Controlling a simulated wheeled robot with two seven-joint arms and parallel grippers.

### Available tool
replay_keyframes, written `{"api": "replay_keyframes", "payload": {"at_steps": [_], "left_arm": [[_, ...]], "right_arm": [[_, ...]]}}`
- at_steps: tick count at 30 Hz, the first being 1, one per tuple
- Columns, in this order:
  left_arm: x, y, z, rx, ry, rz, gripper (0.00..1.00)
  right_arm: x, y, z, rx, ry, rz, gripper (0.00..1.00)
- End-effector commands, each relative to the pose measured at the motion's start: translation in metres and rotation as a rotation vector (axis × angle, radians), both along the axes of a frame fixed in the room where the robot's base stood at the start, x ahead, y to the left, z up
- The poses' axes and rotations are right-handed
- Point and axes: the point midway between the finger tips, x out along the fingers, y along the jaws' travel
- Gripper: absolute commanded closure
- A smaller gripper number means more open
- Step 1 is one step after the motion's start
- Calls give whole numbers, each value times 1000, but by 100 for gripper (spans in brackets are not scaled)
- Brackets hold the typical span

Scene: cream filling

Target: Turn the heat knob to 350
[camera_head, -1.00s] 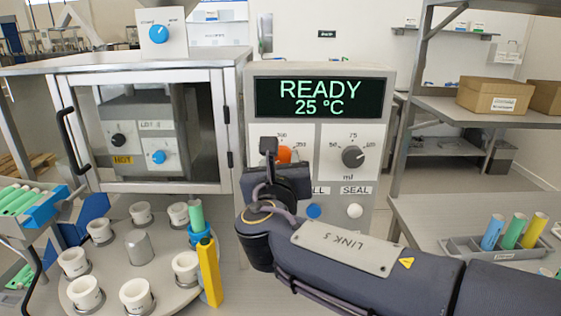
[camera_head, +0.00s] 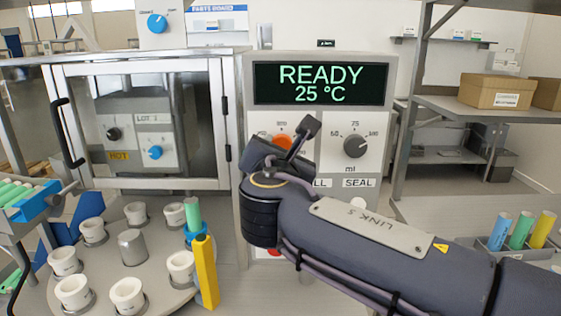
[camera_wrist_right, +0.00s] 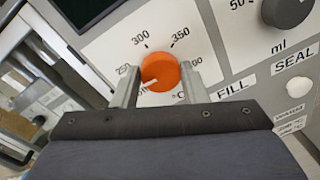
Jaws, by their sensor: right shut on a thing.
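The orange heat knob (camera_wrist_right: 160,72) sits on the grey machine's front panel, among marks that read 250, 300 and 350, with a partly hidden one at the right. Its white pointer line points to the lower left, below the 250 mark. My right gripper (camera_wrist_right: 158,80) has one finger on each side of the knob and is shut on it. In the head view the knob (camera_head: 282,142) is partly covered by my right wrist, which is tilted. The display (camera_head: 320,84) reads READY 25 °C. My left gripper is not in view.
A second, dark knob (camera_head: 356,145) marked in ml is right of the heat knob. The FILL and SEAL labels are below. A turntable (camera_head: 165,300) with several white cups and a yellow post (camera_head: 207,270) stands at the lower left. A glass-doored cabinet (camera_head: 205,185) is left of the machine.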

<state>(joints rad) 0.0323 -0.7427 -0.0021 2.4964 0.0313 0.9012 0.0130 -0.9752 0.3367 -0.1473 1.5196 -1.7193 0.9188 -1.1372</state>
Motion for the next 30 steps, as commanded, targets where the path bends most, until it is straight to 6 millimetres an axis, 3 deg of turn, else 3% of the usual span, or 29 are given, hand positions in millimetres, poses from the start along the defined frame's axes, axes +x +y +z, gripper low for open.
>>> {"api": "replay_keyframes", "payload": {"at_steps": [3,30], "left_arm": [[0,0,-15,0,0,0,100],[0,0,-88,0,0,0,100]], "right_arm": [[0,-1,-4,113,-1,-2,83],[0,-3,-5,968,-1,0,83]]}}
